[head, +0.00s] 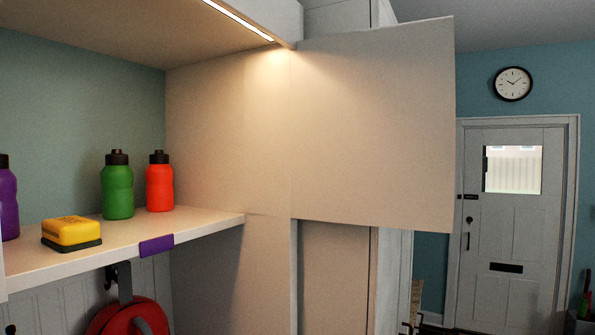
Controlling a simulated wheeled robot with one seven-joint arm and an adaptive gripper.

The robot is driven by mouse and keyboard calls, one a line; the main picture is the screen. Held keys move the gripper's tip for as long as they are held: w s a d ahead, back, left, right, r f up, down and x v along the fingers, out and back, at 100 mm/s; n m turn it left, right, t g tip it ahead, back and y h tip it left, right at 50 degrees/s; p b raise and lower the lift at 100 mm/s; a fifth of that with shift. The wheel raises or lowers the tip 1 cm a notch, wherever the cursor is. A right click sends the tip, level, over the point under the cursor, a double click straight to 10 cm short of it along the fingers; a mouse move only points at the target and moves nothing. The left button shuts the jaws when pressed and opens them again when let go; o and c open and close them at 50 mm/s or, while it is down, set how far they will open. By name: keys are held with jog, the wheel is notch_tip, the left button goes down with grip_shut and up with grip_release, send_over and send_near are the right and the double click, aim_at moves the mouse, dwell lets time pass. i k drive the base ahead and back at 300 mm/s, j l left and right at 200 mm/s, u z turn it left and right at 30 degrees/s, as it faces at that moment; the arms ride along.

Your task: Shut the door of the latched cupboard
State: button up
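A flat pale door panel (375,125) stands open in the head view, right of centre. It stands out from the front edge of the cupboard's right side wall (228,135), and its free edge is toward the right. The inside of the cupboard is open to view, with a pale shelf (205,232) below and a lit board (95,28) above. No latch or handle shows on the visible face of the door. My gripper is not in view.
On the shelf are a green bottle (117,190), an orange-red bottle (159,185), a purple bottle (8,205) and a yellow-and-black block (71,233). A red round object (128,315) hangs below. A white house door (507,225) and a clock (513,84) are farther back.

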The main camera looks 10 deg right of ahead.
aim_at(373, 110)
jog(key=u, duration=0.5)
jog(key=l+u, duration=0.2)
jog(key=u, duration=0.3)
jog(key=i+l+u, duration=0.1)
jog(key=u, duration=0.4)
jog(key=l+u, duration=0.2)
jog(key=l, duration=0.2)
jog(key=l+u, duration=0.2)
jog(key=l, duration=0.2)
jog(key=k+l+u, duration=0.2)
jog(key=l, duration=0.2)
jog(key=l+u, duration=0.2)
jog(key=l, duration=0.25)
jog(key=k+l+u, duration=0.2)
jog(key=l, duration=0.15)
jog(key=l+u, duration=0.2)
jog(key=l, duration=0.2)
jog(key=k+l, duration=0.75)
